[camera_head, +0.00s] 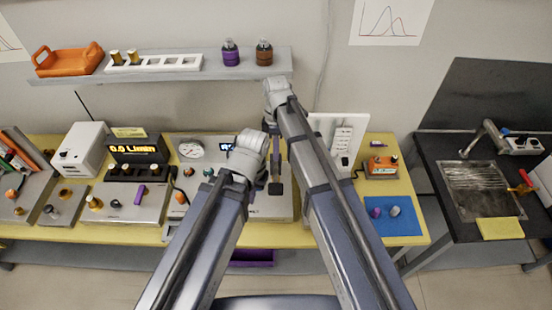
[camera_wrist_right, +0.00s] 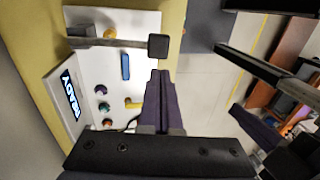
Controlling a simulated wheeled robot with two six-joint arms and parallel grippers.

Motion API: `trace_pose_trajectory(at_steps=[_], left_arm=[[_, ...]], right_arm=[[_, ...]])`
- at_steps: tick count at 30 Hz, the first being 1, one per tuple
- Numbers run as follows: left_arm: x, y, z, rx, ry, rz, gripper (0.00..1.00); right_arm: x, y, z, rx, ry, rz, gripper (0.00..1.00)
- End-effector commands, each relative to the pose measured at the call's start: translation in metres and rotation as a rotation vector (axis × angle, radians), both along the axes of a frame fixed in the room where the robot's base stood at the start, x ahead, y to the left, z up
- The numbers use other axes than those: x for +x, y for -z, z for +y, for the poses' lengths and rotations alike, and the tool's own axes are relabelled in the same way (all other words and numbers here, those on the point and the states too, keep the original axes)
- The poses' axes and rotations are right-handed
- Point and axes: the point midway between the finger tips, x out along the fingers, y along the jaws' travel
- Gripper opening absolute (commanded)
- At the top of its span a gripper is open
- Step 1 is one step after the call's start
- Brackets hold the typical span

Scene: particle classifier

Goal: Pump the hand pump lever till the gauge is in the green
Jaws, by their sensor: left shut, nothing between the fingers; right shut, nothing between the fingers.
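The pump lever (camera_wrist_right: 115,43) is a grey bar with a black block grip, on the pale pump unit (camera_wrist_right: 146,22). In the head view the lever's black grip (camera_head: 275,188) shows between my arms. My right gripper (camera_wrist_right: 160,72) is shut and empty, its tips beside the lever grip with a narrow gap in the right wrist view. My left gripper is shut and empty, mostly hidden behind its own arm in the head view, low and left of the lever. A round white gauge (camera_head: 190,149) stands at the back of the panel; its needle is too small to read.
A lit display (camera_wrist_right: 70,95) and several coloured knobs are on the pump unit. A flow meter (camera_head: 138,152) reading 0.0 L/min stands left of the gauge. A blue mat (camera_head: 388,228) lies to the right. A shelf (camera_head: 215,72) with an orange tray (camera_head: 68,62) is above.

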Motion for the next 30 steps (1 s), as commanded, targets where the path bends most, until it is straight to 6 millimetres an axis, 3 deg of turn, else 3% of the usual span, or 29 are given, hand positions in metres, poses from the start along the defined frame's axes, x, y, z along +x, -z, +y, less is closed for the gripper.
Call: trace_pose_trajectory(at_steps=[24,30], left_arm=[[0.001,0.114,0.0,0.001,0.005,-0.003,0.0],[0.001,0.128,0.0,0.002,0.009,-0.003,0.0]], right_arm=[[-0.024,0.114,0.001,0.0,0.0,0.0,0.0],[-0.027,0.128,0.001,0.0,0.0,0.0,0.0]])
